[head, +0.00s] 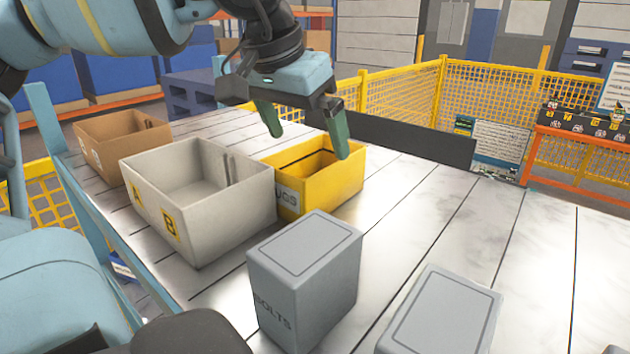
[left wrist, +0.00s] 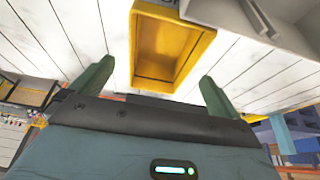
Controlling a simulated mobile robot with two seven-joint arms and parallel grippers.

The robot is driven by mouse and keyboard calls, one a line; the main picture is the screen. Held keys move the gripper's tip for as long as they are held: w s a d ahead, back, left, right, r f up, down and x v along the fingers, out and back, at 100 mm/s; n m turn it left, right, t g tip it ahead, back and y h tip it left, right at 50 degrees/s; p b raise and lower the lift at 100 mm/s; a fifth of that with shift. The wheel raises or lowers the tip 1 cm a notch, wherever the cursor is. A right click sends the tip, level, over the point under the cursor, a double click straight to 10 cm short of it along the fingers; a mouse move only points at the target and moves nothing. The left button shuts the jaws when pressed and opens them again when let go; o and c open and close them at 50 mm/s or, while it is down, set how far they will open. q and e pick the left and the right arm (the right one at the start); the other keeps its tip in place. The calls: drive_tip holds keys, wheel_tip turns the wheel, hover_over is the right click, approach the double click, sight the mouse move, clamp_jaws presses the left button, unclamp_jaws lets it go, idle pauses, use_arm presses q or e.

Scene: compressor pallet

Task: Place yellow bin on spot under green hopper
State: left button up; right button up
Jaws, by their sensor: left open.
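The yellow bin (head: 318,190) stands upright and open-topped on the slatted table, behind the grey bolts box and right of the white bin. It looks empty, with lettering on its front. My left gripper (head: 308,146) is above it with green fingers spread apart, one finger overlapping the bin's right part in the head view. In the left wrist view the yellow bin (left wrist: 171,87) lies ahead between the two open fingers (left wrist: 155,88). I cannot tell whether a finger touches it. I see neither a green hopper nor a marked spot. My right gripper is not in view.
The white bin (head: 153,172) sits close beside the yellow one, with a brown bin (head: 92,136) behind it. A grey bolts box (head: 325,300) and another grey box (head: 440,318) stand in front. The table's right side is clear. A yellow mesh fence (head: 395,95) runs behind.

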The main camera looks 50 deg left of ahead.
sight(312, 156)
use_arm(q)
drive_tip(key=shift+x, duration=2.65)
drive_tip(key=shift+a, duration=0.1)
drive_tip(key=c, duration=1)
drive_tip(key=shift+r, duration=0.1)
wheel_tip(312, 156, up, 18)
drive_tip(key=shift+p, duration=0.4)
